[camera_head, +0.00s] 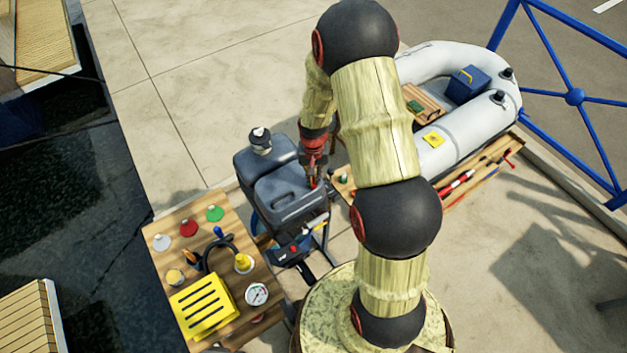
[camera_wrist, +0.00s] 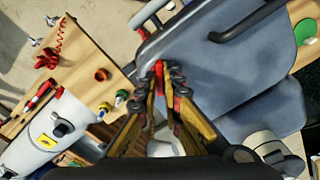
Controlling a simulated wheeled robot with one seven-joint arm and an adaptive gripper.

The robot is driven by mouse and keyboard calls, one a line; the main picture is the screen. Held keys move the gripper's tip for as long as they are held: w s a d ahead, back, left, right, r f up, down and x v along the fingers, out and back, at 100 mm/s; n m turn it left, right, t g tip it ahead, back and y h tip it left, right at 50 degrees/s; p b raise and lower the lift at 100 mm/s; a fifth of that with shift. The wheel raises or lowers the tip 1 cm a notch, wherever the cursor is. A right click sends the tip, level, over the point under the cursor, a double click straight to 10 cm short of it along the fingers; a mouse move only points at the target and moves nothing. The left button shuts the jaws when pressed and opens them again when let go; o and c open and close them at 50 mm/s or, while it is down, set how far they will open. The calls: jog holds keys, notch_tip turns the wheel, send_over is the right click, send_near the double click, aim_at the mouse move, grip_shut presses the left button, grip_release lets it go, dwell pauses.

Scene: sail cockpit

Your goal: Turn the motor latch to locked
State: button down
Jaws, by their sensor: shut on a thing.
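The outboard motor (camera_head: 285,195) with its dark grey cowl stands in the middle of the head view. In the wrist view the grey cowl (camera_wrist: 215,60) fills the upper right. My gripper (camera_head: 314,180) is at the right side of the cowl. In the wrist view its fingers (camera_wrist: 160,82) are close together at the tips, at the cowl's edge. A small red latch (camera_wrist: 158,68) shows between and just beyond the fingertips, and the fingers are shut on it. Most of the latch is hidden by the fingers, so its angle is hard to tell.
A wooden table (camera_head: 240,215) with a yellow slotted box (camera_head: 203,306), a gauge (camera_head: 257,294) and coloured discs stands left of the motor. A grey inflatable boat (camera_head: 470,120) lies at the right. A blue railing (camera_head: 575,97) stands beyond it. Open concrete lies behind the motor.

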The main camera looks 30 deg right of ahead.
jog(key=m+b, duration=0.2)
jog(key=m, duration=0.3)
jog(key=shift+w+m, duration=0.1)
jog(key=shift+m, duration=0.2)
jog(key=m+b, duration=0.1)
jog(key=m, duration=0.4)
jog(key=shift+m, duration=0.3)
jog(key=c, duration=2)
grip_release()
jog(key=shift+o, duration=0.2)
notch_tip(320, 180, up, 12)
